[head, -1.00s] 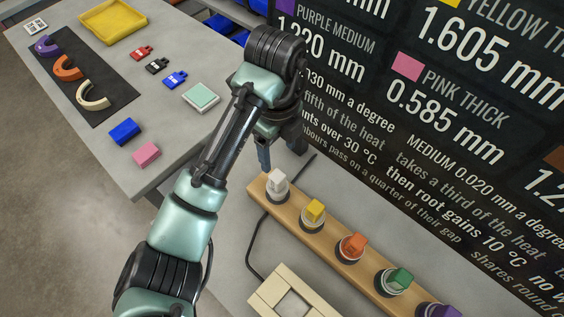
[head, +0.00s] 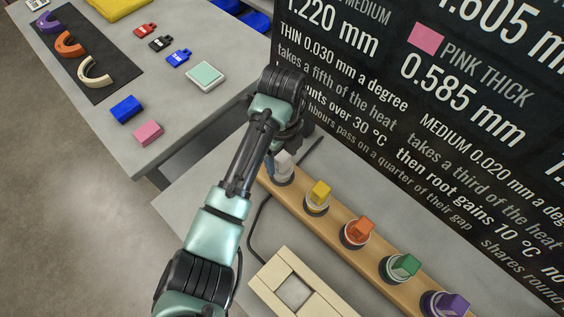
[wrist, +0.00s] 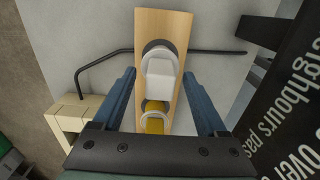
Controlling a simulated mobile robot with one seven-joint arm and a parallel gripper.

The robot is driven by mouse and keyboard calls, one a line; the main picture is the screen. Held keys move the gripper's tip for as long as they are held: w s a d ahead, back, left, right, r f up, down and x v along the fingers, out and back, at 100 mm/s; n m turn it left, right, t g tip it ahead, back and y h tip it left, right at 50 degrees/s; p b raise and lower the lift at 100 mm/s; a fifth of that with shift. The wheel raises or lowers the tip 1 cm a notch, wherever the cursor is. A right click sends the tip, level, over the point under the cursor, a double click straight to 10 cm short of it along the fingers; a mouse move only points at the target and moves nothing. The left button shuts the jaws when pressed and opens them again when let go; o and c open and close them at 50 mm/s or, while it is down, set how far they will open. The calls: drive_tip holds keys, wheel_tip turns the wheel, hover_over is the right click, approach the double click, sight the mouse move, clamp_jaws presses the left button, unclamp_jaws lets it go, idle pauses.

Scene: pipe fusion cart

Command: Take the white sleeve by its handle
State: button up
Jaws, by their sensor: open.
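The white sleeve (head: 285,167) stands at the far left end of a wooden rack (head: 333,244), partly hidden by my gripper in the head view. In the wrist view the white sleeve (wrist: 159,72), with its block-shaped handle, sits in a dark ring, between and beyond my fingers. My gripper (wrist: 158,86) is open, with one blue finger on each side of the sleeve line. The fingers look apart from the handle. In the head view my gripper (head: 271,160) is above and at the left of the white sleeve.
A yellow sleeve (head: 318,197) stands beside the white one, then orange (head: 357,232), green (head: 401,268) and purple (head: 446,306) sleeves. A cream square frame (head: 297,290) lies in front of the rack. A dark lettered board (head: 450,110) rises behind it. A black cable (wrist: 100,72) runs near the rack.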

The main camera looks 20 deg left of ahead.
drive_tip(key=shift+f, duration=0.2)
clamp_jaws()
drive_tip(key=shift+r, duration=0.1)
